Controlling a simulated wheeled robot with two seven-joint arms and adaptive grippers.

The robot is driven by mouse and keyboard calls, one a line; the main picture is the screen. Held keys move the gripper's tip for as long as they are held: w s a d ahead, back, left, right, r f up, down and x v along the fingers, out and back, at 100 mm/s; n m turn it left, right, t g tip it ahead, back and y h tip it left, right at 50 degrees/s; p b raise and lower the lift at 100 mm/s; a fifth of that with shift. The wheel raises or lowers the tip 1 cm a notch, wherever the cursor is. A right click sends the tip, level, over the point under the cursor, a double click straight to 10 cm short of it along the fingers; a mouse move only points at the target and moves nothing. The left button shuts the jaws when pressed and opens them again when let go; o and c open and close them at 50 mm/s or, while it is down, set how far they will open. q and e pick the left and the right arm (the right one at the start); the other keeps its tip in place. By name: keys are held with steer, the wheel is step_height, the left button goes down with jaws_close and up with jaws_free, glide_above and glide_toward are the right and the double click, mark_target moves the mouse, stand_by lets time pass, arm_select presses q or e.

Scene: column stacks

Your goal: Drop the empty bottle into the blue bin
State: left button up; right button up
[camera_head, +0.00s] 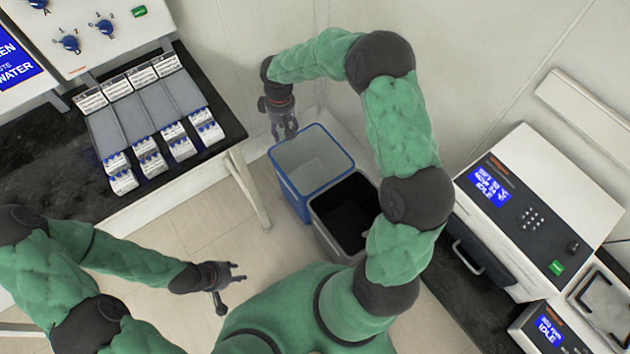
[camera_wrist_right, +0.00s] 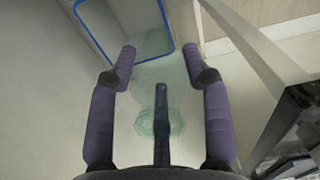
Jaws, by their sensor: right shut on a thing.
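My right gripper (camera_head: 285,132) is at the left back corner of the blue bin (camera_head: 283,179), pointing down. In the right wrist view my right gripper (camera_wrist_right: 165,62) is shut on a clear, faintly green bottle (camera_wrist_right: 154,122), seen through between the fingers. The bottle cannot be made out in the head view. The blue rim of the bin (camera_wrist_right: 99,59) shows at the upper left of the wrist view, and the far end of the bottle overlaps its corner. The bin looks empty inside. My left gripper (camera_head: 232,284) is open and empty, low over the floor.
A black-lined grey bin (camera_head: 318,228) stands against the blue bin's right side. A dark counter (camera_head: 50,152) with a sloped dispenser rack (camera_head: 150,105) is at the left. Machines with screens (camera_head: 530,205) stand at the right. Walls close in behind the bins.

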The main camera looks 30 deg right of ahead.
steer(key=w+d+f+n+b, duration=0.2)
steer(key=d+f+b, duration=0.2)
steer(key=f, duration=0.7)
steer(key=w+d+f+n+b, duration=0.3)
steer(key=d+f, duration=0.3)
steer(key=f, duration=0.6)
steer(key=w+d+f+n+b, duration=0.2)
steer(key=d+f+b, duration=0.3)
steer(key=f, duration=0.7)
steer(key=shift+w+b, duration=0.3)
steer(key=shift+w, duration=0.3)
steer(key=shift+f, duration=0.1)
steer(key=o, duration=1.3)
steer(key=shift+c, duration=0.2)
step_height(320, 180, up, 12)
